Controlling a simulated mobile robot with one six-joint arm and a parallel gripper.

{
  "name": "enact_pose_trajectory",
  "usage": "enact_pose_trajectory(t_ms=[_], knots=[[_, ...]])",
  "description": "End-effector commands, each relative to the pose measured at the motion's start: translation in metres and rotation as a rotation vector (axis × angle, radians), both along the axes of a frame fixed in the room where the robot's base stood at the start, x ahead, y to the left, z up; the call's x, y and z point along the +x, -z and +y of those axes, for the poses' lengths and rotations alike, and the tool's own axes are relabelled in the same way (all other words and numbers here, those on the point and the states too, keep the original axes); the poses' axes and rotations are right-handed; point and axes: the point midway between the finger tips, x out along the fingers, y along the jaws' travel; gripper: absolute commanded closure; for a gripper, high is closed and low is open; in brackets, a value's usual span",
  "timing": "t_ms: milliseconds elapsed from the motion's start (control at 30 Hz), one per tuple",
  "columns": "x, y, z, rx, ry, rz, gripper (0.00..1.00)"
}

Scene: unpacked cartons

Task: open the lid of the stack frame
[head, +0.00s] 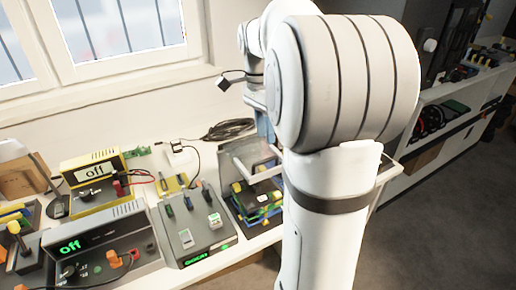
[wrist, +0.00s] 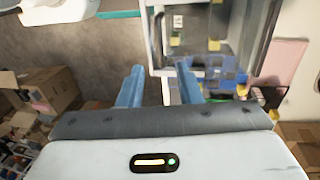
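The stack frame (head: 252,212) stands at the right end of the bench in the head view, partly behind my arm. It holds dark, blue and green layers with yellow corner pieces, and a pale bar crosses its upper part. In the wrist view the stack frame (wrist: 262,40) shows as a pale rectangular border around a grey panel, with blue and yellow parts near its lower edge. I cannot tell how far the lid is raised. My gripper (wrist: 158,85) has two blue fingers apart with nothing between them. The right finger overlaps the frame's lower edge; contact is unclear.
A grey device (head: 190,232) with tools stands just left of the frame. A black cable (head: 228,129) lies by the wall. Cartons (wrist: 45,90) show on the floor.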

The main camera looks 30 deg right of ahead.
Motion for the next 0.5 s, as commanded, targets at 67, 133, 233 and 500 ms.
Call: enact_pose_trajectory(t_ms=[67,133,233,500], knots=[[-0.004,0.015,0.0,0.001,-0.001,0.002,0.68],[-0.006,0.026,0.0,0.001,-0.002,0.002,0.68],[-0.009,0.04,0.001,0.002,-0.003,0.001,0.68],[-0.012,0.058,0.001,0.0,-0.005,-0.002,0.68]])
